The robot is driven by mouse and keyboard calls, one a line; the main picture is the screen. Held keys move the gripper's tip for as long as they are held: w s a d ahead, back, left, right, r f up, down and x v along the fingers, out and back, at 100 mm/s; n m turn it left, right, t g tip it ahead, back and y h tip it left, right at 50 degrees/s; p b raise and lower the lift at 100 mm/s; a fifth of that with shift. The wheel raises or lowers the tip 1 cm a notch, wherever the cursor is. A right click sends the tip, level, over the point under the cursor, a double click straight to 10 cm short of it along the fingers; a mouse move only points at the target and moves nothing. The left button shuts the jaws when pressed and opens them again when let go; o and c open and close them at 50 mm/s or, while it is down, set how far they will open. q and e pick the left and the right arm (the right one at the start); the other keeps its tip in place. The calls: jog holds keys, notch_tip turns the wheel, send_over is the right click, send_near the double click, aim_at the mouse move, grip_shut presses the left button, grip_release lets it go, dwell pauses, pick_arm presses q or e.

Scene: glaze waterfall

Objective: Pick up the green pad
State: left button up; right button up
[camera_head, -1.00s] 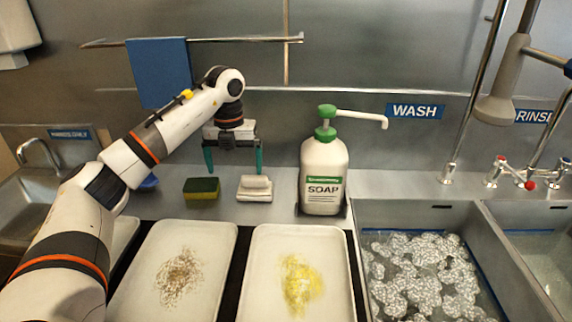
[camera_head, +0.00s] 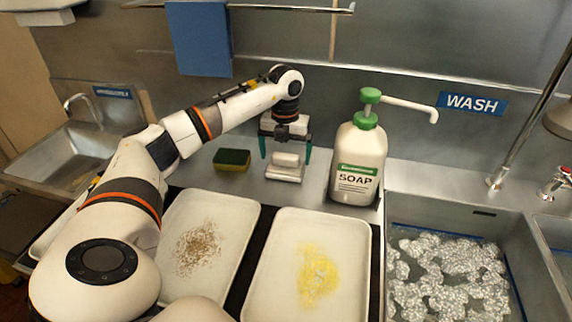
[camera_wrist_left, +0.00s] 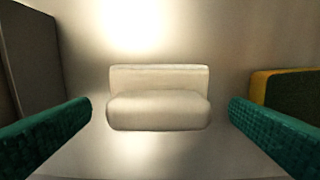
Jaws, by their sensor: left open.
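The green pad is a small sponge (camera_head: 232,160) with a dark green top and a yellow lower layer, lying flat on the counter behind the trays. It also shows at the right edge of the left wrist view (camera_wrist_left: 285,95), partly cut off. My left gripper (camera_head: 286,150) is open and empty, with its teal fingers pointing down. It is to the right of the sponge, around or just above a white block with a raised grip (camera_head: 284,172). In the left wrist view this white block (camera_wrist_left: 158,110) lies between the two fingers, apart from both. My right gripper is out of view.
A white soap bottle (camera_head: 357,160) with a green pump stands right of the gripper. Two soiled trays, one left (camera_head: 240,215) and one right (camera_head: 362,240), lie in front. A sink (camera_head: 478,213) is at the right. A blue cloth (camera_head: 199,40) hangs behind.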

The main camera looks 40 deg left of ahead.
aim_at(286, 154)
pick_arm(q)
jog(key=shift+f, duration=1.85)
jog(key=c, duration=0.8)
notch_tip(286, 154, up, 10)
jog(key=shift+r+b, duration=0.1)
jog(key=shift+b, duration=0.25)
